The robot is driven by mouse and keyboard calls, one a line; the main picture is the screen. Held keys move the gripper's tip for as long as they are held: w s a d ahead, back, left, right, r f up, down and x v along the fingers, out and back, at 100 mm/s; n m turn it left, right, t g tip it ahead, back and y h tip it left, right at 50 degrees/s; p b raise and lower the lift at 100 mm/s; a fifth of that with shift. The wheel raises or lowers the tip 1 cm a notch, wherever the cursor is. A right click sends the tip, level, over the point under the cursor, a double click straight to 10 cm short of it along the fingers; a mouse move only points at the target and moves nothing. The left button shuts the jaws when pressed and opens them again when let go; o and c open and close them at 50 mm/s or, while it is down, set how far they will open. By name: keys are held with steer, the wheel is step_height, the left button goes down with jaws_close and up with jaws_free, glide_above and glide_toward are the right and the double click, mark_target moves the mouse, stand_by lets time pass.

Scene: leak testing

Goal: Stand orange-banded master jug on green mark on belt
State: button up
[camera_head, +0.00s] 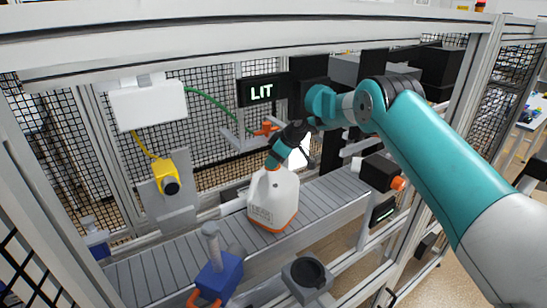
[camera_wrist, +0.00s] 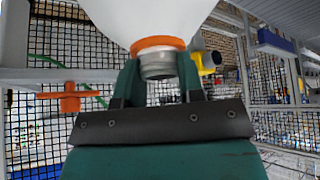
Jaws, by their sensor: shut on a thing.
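The orange-banded master jug (camera_head: 272,202) is white with an orange band round its foot. It is upright over the grey slatted belt (camera_head: 335,198); I cannot tell whether its base touches the slats. My gripper (camera_head: 274,164) comes down from above and is shut on the jug's neck. In the wrist view, the fingers (camera_wrist: 157,75) sit either side of the grey neck below an orange collar, and the white jug body (camera_wrist: 150,18) fills the top middle. I see no green mark on the belt; the jug may hide it.
A blue unit with a grey post (camera_head: 215,268) and a dark round cup fixture (camera_head: 307,275) stand along the near side. A yellow camera-like device (camera_head: 168,180) is behind at left. An orange-tipped sensor (camera_head: 380,174) is at right. A lit sign (camera_head: 262,91) reads LIT. Frame rails surround the belt.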

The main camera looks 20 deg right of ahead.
steer(key=shift+f+b, duration=0.5)
stand_by(0.4)
steer(key=o, duration=1.1)
steer(key=shift+o, duration=0.2)
steer(key=shift+r, duration=0.1)
